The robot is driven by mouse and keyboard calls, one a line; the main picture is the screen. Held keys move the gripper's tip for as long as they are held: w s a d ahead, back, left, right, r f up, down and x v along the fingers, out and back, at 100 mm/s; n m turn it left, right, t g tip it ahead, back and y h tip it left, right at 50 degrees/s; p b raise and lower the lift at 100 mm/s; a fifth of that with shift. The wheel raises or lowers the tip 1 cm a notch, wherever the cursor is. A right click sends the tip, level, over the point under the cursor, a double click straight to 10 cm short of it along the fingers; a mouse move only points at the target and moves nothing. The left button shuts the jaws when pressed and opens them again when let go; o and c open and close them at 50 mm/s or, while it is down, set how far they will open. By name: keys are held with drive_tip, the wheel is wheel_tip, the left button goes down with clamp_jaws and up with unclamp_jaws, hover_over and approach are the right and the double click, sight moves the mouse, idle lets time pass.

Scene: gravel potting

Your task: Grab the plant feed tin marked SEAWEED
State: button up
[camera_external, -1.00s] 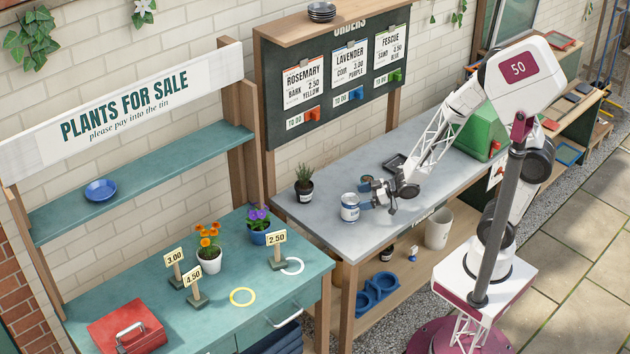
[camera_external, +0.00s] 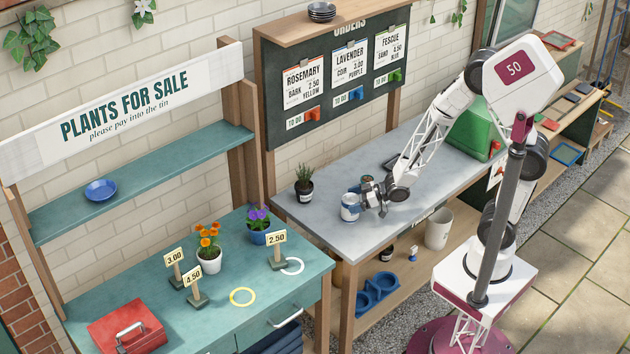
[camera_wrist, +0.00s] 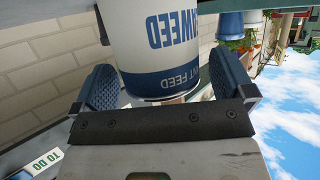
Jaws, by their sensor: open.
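The SEAWEED plant feed tin (camera_wrist: 160,45) is white with blue lettering and a blue band; it appears upside down in the wrist view. In the external view the tin (camera_external: 349,208) stands on the grey bench near its left end. My gripper (camera_external: 366,205) is at the tin's right side, low over the bench. In the wrist view my gripper (camera_wrist: 165,85) is open, with one blue padded finger on each side of the tin. Small gaps seem to show between the pads and the tin. Part of the tin is hidden by the gripper in the external view.
A second, darker tin (camera_external: 367,181) stands close behind my gripper. A potted rosemary (camera_external: 304,184) stands at the bench's back left. A dark tray (camera_external: 392,163) and a green bin (camera_external: 472,130) are farther right. The bench front (camera_external: 400,225) is clear.

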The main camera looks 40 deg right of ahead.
drive_tip(key=shift+w+a+f, duration=0.3)
drive_tip(key=shift+w+a, duration=0.15)
drive_tip(key=shift+a, duration=0.05)
idle(0.3)
drive_tip(key=c, duration=1.1)
drive_tip(key=shift+r, duration=0.2)
drive_tip(key=shift+r, duration=1.4)
drive_tip(key=shift+s+d+r, duration=0.1)
drive_tip(key=shift+s+r, duration=0.1)
drive_tip(key=shift+r, duration=0.05)
drive_tip(key=s+d, duration=0.2)
drive_tip(key=s, duration=0.2)
drive_tip(key=s+d+r, duration=0.1)
drive_tip(key=s+d, duration=0.2)
drive_tip(key=s, duration=0.2)
drive_tip(key=s+d, duration=0.2)
drive_tip(key=s, duration=0.2)
drive_tip(key=shift+s+d+r, duration=0.15)
drive_tip(key=shift+s+d, duration=0.1)
drive_tip(key=shift+s, duration=0.05)
